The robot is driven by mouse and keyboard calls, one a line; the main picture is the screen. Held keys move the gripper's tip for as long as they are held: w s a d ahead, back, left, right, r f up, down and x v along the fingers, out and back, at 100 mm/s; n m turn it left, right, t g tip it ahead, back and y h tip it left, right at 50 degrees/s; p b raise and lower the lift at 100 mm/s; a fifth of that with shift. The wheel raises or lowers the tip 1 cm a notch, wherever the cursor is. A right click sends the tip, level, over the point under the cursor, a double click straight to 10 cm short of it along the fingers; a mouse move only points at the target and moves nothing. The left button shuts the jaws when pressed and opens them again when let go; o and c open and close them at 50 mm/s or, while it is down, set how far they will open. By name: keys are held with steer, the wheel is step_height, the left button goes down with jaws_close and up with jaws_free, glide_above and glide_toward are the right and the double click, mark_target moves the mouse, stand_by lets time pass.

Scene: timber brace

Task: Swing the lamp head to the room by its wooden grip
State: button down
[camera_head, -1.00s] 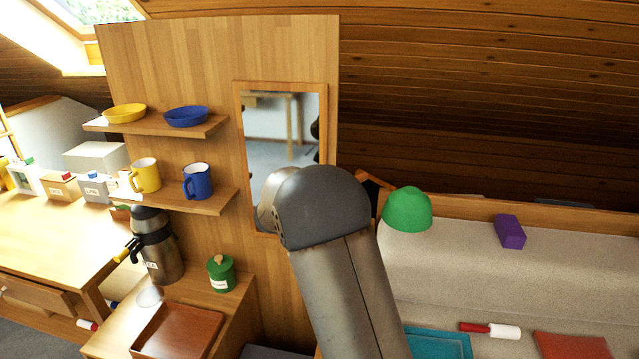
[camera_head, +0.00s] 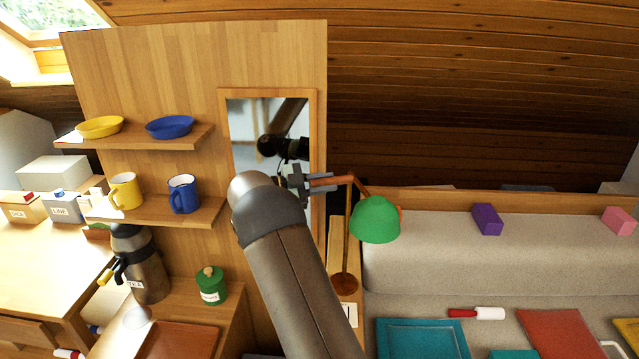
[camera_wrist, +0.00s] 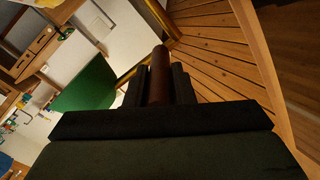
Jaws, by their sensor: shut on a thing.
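The lamp has a green dome head (camera_head: 375,220) on a thin brass-coloured stand (camera_head: 347,235) with a round brown base (camera_head: 345,284). Its reddish-brown wooden grip (camera_head: 333,181) reaches left from the head's arm. My gripper (camera_head: 308,183) is shut on the left end of this grip, in front of the mirror's right edge. In the wrist view the grip (camera_wrist: 158,72) lies between the two dark fingers (camera_wrist: 158,90), and the green head (camera_wrist: 88,88) is to their left. The tip of the grip inside the jaws is hidden.
The wooden panel with a mirror (camera_head: 268,125) stands close behind my gripper. Shelves (camera_head: 205,211) with mugs and bowls are to the left. A pale sofa-like ledge (camera_head: 440,252) with a purple block (camera_head: 487,219) lies right of the lamp.

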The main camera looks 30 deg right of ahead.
stand_by(0.3)
steer(key=c, duration=1.3)
jaws_free()
steer(key=shift+o, duration=0.2)
steer(key=w+a+b, duration=0.3)
steer(key=a, duration=1.4)
steer(key=shift+w, duration=0.2)
